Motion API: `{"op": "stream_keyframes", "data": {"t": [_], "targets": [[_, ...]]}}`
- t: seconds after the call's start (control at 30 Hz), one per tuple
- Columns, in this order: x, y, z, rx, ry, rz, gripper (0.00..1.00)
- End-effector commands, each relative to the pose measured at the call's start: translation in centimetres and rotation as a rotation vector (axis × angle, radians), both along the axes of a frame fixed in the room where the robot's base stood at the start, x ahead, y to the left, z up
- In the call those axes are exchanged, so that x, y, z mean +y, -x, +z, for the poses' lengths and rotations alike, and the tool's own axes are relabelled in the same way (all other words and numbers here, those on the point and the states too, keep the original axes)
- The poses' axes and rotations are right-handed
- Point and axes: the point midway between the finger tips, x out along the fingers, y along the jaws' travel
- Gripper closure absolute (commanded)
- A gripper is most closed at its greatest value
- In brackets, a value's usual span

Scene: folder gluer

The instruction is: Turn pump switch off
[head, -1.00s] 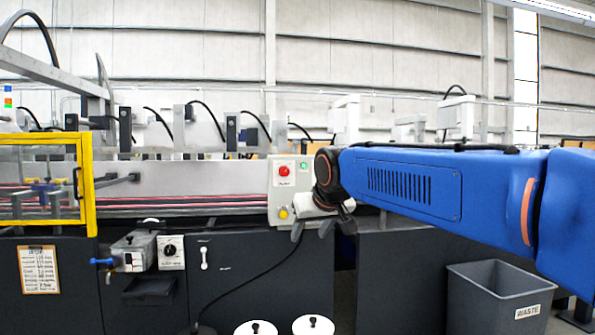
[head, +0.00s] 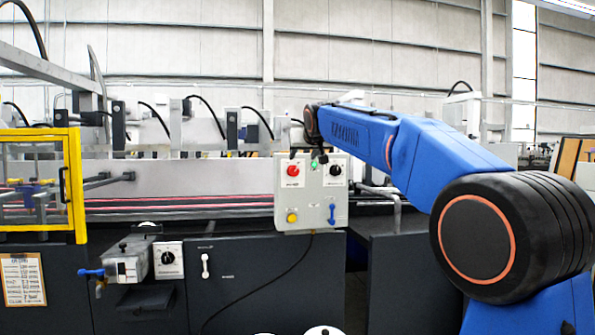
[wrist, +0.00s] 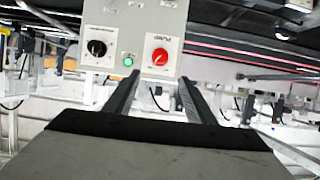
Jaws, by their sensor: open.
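A grey control box (head: 311,222) stands on the machine front. It carries a red button (head: 293,171), a small green button (head: 314,165), a black rotary knob (head: 336,170), a yellow button (head: 292,217) and a blue lever (head: 332,213). Farther left, a white plate with a black rotary switch (head: 169,258) sits on the dark cabinet. Labels are too small to read surely, so I cannot tell which control is the pump switch. My gripper (head: 306,157) is open and empty at the box's upper edge. In the wrist view its fingers (wrist: 158,92) are apart, with the red button (wrist: 160,57) beyond.
A metal unit with a blue handle (head: 91,272) sits left of the rotary switch. A yellow-framed guard (head: 75,180) stands at the left. A white latch handle (head: 205,265) is on the cabinet door, and a black cable hangs below the box. The space before the cabinet looks clear.

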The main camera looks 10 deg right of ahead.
Motion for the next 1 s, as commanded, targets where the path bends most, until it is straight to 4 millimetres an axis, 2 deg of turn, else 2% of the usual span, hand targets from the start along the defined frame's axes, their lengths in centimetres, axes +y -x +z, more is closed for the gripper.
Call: {"op": "stream_keyframes", "data": {"t": [0.7, 1.0], "targets": [[0.0, -11.1, -4.8, 0.002, 0.000, 0.000, 0.50], [0.0, -14.3, -6.0, 0.002, 0.000, 0.000, 0.50]]}}
